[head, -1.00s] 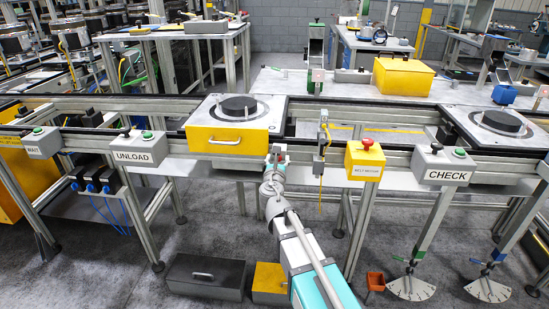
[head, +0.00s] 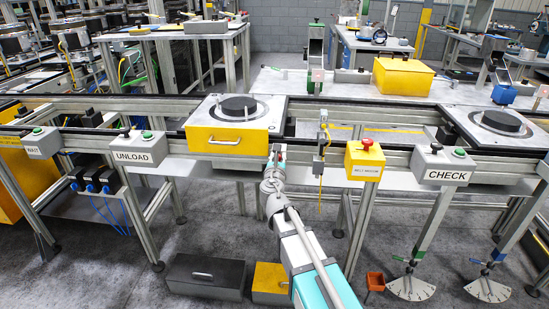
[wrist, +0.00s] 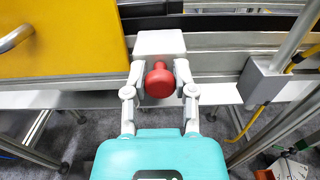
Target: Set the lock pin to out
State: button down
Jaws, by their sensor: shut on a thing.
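The lock pin is a red round knob (wrist: 160,83) on a pale grey block (wrist: 158,42) at the rail, in the wrist view. My gripper (wrist: 160,74) has one finger on each side of the knob and is shut on it. In the head view my gripper (head: 277,152) is at the front rail, just right of the yellow-fronted pallet station. The knob is mostly hidden there by the gripper. How far the pin sticks out cannot be told.
A yellow drawer front with a handle (head: 224,142) is close on the left. A grey sensor post (head: 321,150) with a yellow cable and a yellow box with a red button (head: 365,160) stand to the right. The floor in front has a dark box (head: 205,275).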

jog(key=shift+s, duration=1)
jog(key=shift+c, duration=2.1)
grip_release()
jog(key=shift+s, duration=0.1)
jog(key=s, duration=0.7)
jog(key=shift+s+a, duration=0.2)
